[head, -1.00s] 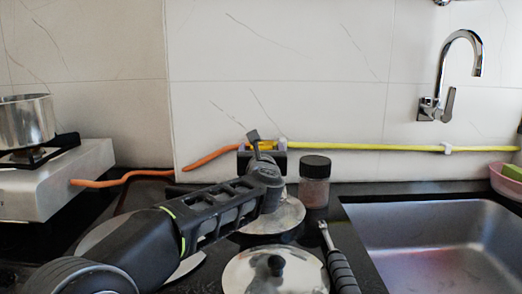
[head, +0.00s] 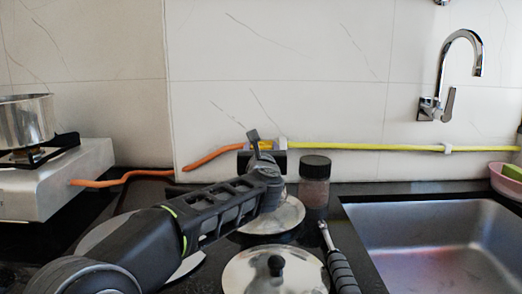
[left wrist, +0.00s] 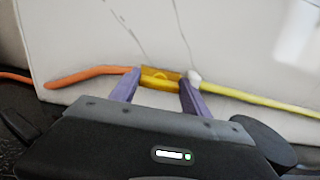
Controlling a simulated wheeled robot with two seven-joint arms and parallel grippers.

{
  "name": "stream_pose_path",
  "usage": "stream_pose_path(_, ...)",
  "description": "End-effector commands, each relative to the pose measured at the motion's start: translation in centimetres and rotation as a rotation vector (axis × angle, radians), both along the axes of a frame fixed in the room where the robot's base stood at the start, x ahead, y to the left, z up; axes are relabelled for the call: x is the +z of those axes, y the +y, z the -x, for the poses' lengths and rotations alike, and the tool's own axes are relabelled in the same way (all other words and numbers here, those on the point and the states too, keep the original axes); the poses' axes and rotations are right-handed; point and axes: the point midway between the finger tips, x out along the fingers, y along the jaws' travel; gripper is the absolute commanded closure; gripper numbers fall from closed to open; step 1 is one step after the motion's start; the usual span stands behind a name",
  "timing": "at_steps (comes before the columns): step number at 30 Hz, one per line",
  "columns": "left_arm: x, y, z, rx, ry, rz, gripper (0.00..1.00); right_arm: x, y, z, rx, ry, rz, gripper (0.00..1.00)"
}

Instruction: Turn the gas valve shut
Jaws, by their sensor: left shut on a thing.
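The gas valve (left wrist: 161,78) is a yellow-orange fitting on the wall. It joins the orange hose (left wrist: 90,75) on the left to the yellow pipe (left wrist: 260,102) on the right. In the head view my left gripper (head: 262,143) is at the wall and largely covers the valve. In the left wrist view the two purple fingers of my left gripper (left wrist: 160,92) stand on either side of the valve, shut on it. The exact contact and the angle of the valve's handle are hard to make out. My right gripper is not in view.
A stove with a metal pot (head: 26,120) stands at the left. A dark-lidded jar (head: 314,180), pan lids (head: 275,272) and a black-handled tool (head: 338,262) are on the counter below my arm. A sink (head: 440,240) and faucet (head: 450,80) are at the right.

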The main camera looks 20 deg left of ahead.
Motion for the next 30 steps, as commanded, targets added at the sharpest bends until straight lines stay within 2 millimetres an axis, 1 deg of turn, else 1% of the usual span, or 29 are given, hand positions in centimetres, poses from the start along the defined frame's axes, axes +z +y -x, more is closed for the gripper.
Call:
stream_pose_path(1, 0.0, 0.0, 0.0, 0.000, 0.000, 0.000, 0.83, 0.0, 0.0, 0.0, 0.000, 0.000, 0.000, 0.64)
stream_pose_path(2, 0.0, 0.0, 0.0, 0.000, 0.000, 0.000, 0.86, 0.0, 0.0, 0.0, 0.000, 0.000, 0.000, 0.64)
stream_pose_path(11, 0.1, 0.0, 0.0, 0.000, 0.009, -0.019, 0.86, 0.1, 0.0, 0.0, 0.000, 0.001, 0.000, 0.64)
stream_pose_path(17, 0.1, 0.0, 0.0, 0.000, 0.040, -0.082, 0.86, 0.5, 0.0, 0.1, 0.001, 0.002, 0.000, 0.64)
stream_pose_path(23, 0.1, -0.1, 0.0, 0.001, 0.096, -0.197, 0.86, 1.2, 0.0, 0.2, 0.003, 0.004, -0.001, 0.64)
stream_pose_path(30, 0.2, -0.1, 0.0, 0.000, 0.189, -0.389, 0.86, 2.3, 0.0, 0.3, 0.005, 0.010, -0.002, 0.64)
